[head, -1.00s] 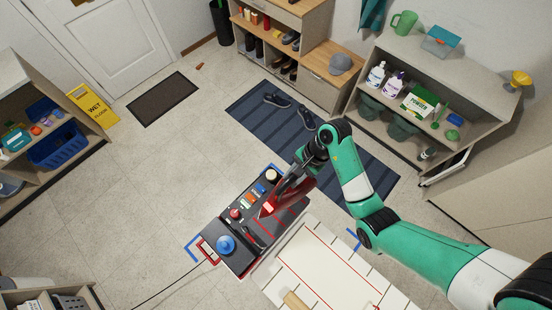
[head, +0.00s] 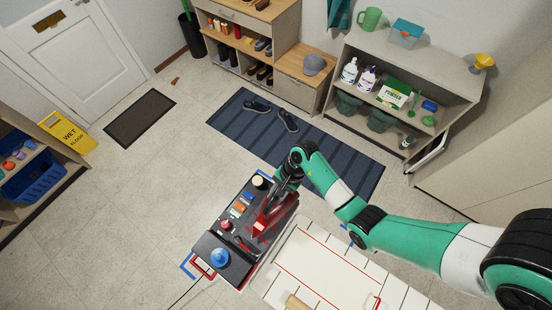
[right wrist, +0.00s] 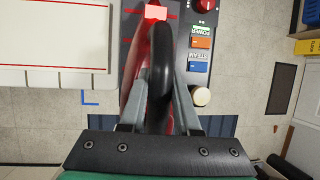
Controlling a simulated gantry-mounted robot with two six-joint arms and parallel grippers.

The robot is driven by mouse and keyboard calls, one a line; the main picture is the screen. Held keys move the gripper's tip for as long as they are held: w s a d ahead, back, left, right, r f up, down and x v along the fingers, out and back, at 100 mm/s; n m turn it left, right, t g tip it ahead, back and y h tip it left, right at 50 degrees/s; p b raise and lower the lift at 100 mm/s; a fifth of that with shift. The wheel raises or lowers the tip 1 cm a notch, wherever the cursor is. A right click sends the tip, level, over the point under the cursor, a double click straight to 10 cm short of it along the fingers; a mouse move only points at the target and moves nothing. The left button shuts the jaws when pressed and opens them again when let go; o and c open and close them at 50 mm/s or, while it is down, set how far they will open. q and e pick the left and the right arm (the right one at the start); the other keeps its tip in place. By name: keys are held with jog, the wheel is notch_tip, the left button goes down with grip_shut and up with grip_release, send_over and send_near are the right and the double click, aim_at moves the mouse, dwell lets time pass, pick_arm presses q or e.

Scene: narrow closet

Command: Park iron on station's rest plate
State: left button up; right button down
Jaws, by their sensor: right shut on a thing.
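The red iron (head: 268,217) is over the dark station (head: 222,240) in the head view, near the plate outlined in red at the station's right side. My right gripper (head: 284,187) is shut on the iron's dark handle (right wrist: 160,70), which fills the space between the fingers in the right wrist view. The iron's red body (right wrist: 133,85) shows beside the handle there. Whether the iron's sole touches the plate cannot be told. The station carries a blue knob (head: 220,257), a red knob and coloured buttons. My left gripper is not in view.
A white ironing surface (head: 325,265) with red lines adjoins the station on the right, with a wooden-handled thing (head: 296,302) at its front edge. Shelves with bottles (head: 349,70) stand behind. A blue striped rug (head: 330,150) lies on the floor.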

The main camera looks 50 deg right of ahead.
jog(key=shift+f, duration=1.5)
jog(key=shift+f+b, duration=0.1)
jog(key=shift+b, duration=0.2)
jog(key=c, duration=0.6)
grip_release()
